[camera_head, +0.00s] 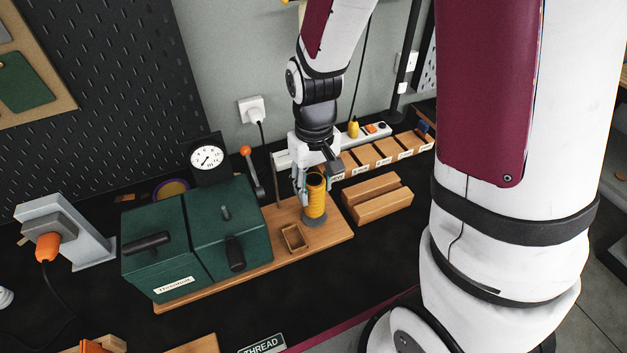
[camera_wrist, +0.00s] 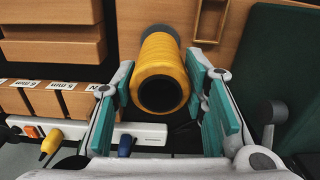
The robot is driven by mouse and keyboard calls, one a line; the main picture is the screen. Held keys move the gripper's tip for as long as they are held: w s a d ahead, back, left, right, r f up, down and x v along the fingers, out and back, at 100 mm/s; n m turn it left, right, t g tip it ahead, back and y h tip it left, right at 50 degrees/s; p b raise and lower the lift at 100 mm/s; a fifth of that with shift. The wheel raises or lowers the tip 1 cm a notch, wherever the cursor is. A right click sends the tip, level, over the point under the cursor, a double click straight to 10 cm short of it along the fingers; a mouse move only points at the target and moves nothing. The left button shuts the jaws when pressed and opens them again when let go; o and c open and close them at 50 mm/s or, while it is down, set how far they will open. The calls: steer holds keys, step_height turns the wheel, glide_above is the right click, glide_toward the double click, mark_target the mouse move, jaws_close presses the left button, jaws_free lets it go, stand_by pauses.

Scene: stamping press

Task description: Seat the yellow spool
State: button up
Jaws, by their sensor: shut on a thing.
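The yellow spool (camera_head: 316,200) stands upright over a round grey base (camera_head: 313,221) on the right part of the wooden board. My gripper (camera_head: 306,187) is shut on the spool, its fingers reaching down on either side of it. In the wrist view the spool (camera_wrist: 161,58) lies between the teal finger pads of my gripper (camera_wrist: 162,90), its dark hollow end facing the camera. A dark round rim shows beyond its far end. I cannot tell whether the spool is fully down on the base.
A green machine housing (camera_head: 222,240) with black handles stands left on the wooden board (camera_head: 335,236). A small open wooden box (camera_head: 293,238) sits just left of the spool. Wooden blocks (camera_head: 377,199) lie to the right. A lever (camera_head: 252,172), gauge (camera_head: 207,157) and labelled bins (camera_head: 384,148) are behind.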

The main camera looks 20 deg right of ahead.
steer(key=shift+f+b, duration=0.45)
steer(key=shift+f, duration=0.7)
steer(key=o, duration=1.2)
steer(key=shift+o, duration=0.2)
step_height(320, 180, up, 12)
steer(key=s+r+t, duration=0.5)
steer(key=s+r, duration=0.7)
steer(key=shift+s+r+m+t, duration=0.15)
steer(key=shift+r+m+t, duration=0.15)
steer(key=shift+r+m, duration=0.1)
